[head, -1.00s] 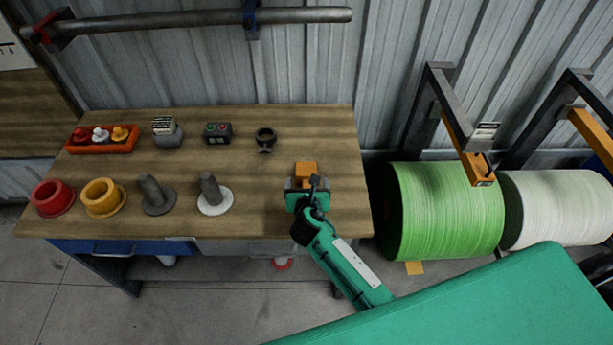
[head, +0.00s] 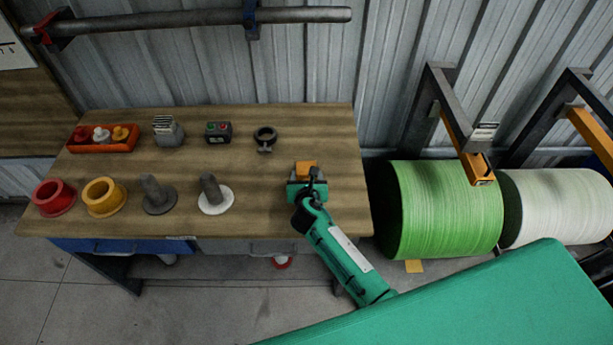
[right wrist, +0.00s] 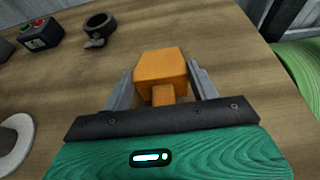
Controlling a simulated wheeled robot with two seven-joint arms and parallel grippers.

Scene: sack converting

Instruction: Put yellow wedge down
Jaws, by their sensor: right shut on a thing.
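The yellow wedge (head: 306,168), an orange-yellow block, is at the right part of the wooden workbench. In the right wrist view the wedge (right wrist: 161,68) has a wide block and a narrower stub toward the gripper. My right gripper (head: 304,181) is shut on it; in the right wrist view the two grey fingers (right wrist: 162,88) stand at either side of the stub. The wedge is at or just above the bench top; I cannot tell whether it touches. My left gripper is not in view.
On the workbench (head: 260,205) stand a black ring clamp (head: 265,137), a button box (head: 218,132), a white-based peg (head: 213,196), a dark peg (head: 156,196), yellow (head: 104,198) and red (head: 54,198) flanged rings, and an orange tray (head: 82,147). A green roll (head: 445,210) stands right of the bench.

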